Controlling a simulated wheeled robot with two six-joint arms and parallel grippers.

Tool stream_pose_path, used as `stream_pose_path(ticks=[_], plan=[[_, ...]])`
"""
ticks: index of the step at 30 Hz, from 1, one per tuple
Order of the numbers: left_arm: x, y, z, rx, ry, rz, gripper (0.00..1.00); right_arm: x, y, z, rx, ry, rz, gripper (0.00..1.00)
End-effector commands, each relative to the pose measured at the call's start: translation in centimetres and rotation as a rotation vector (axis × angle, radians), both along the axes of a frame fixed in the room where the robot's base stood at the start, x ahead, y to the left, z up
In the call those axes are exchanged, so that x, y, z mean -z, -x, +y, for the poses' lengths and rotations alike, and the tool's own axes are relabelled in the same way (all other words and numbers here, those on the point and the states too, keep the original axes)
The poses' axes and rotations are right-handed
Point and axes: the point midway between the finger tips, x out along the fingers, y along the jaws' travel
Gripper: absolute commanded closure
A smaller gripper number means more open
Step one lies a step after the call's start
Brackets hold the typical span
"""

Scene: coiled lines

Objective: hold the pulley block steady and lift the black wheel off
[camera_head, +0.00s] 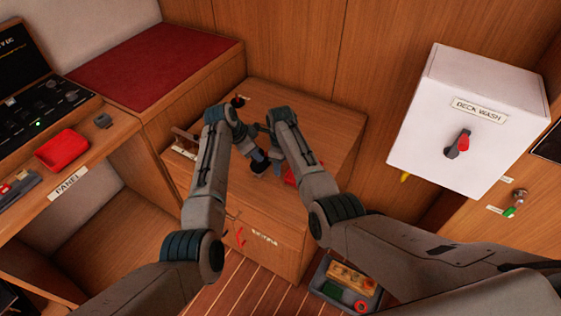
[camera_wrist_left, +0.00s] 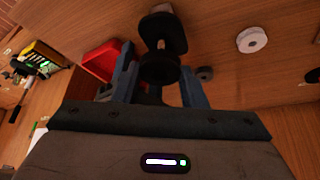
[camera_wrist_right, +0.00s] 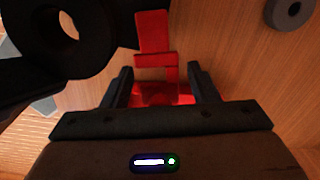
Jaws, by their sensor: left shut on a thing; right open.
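In the left wrist view my left gripper (camera_wrist_left: 157,92) is shut on a dark part, seemingly the pulley block. A large black ring with a hole (camera_wrist_right: 40,45), apparently the wheel, fills the upper left of the right wrist view. My right gripper (camera_wrist_right: 160,82) is open beside it, with red pieces (camera_wrist_right: 153,32) showing beyond and between its fingers. In the head view both grippers meet above the wooden bench; the arms partly hide the block.
A red tray (camera_wrist_left: 101,60) lies on the bench (camera_head: 325,130). A white deck wash box (camera_head: 465,115) stands at right; a grey bin (camera_head: 325,285) is on the floor.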

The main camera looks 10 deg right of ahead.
Motion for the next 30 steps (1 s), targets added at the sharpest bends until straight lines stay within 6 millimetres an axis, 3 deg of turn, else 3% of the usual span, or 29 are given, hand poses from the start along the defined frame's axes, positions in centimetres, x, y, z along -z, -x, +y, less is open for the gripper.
stream_pose_path(ticks=[5, 15, 21, 30], plan=[[0.0, 0.0, 0.0, 0.0, 0.0, 0.0, 0.84, -1.1, -0.1, 0.0, 0.0, 0.0, -0.002, 0.46], [0.0, 0.0, 0.0, 0.0, 0.0, 0.0, 0.84, -7.9, -0.1, 0.0, 0.0, 0.0, -0.004, 0.46], [0.0, 0.0, 0.0, 0.0, 0.0, 0.0, 0.84, -11.0, -0.1, 0.0, 0.0, 0.0, -0.002, 0.46], [0.0, 0.0, 0.0, 0.0, 0.0, 0.0, 0.84, -11.9, 0.0, 0.0, -0.001, 0.0, 0.0, 0.46]])
